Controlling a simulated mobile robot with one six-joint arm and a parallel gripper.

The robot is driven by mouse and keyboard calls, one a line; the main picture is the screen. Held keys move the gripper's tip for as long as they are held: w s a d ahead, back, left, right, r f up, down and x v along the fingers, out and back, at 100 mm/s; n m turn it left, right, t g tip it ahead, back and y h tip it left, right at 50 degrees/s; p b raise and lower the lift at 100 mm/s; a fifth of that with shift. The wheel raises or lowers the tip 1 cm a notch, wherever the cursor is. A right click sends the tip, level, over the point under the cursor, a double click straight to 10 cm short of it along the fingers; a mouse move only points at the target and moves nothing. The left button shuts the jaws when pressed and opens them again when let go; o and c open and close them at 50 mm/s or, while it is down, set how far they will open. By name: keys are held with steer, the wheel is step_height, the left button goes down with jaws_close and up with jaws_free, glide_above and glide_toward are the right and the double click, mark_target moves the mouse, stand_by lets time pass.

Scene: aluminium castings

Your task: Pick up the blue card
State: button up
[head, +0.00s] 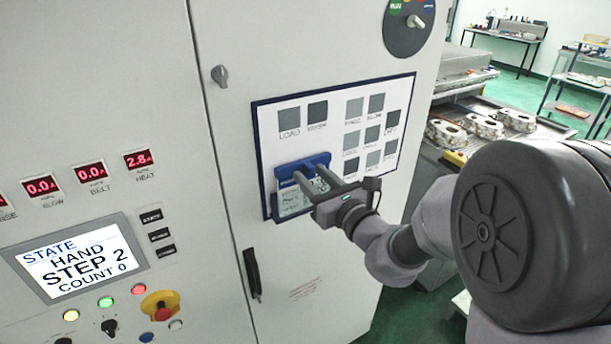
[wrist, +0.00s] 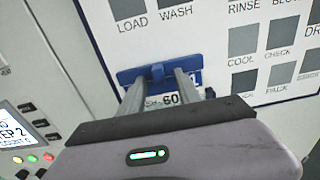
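The blue card shows as a blue bar (head: 297,166) on the white cabinet panel, above a pocket or label with white and dark print. In the wrist view the blue bar (wrist: 132,75) has a small blue tab in its middle and white print below. My gripper (head: 312,178) reaches up to it from the lower right. In the wrist view my gripper (wrist: 166,78) has its two fingers apart, with the tab between or just beyond their tips. I cannot tell whether the fingers touch the card. The fingers hide part of the card's lower area.
The blue-edged white board (head: 331,100) carries grey squares with labels such as LOAD and WASH. A screen (head: 75,256) reads HAND STEP 2, COUNT 0. A black door handle (head: 252,273) is below the board. Castings (head: 485,126) lie on a conveyor to the right.

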steer(key=shift+s+d, duration=0.1)
steer(key=shift+s, duration=0.05)
steer(key=shift+s+r, duration=0.1)
steer(key=shift+c, duration=1.3)
jaws_close()
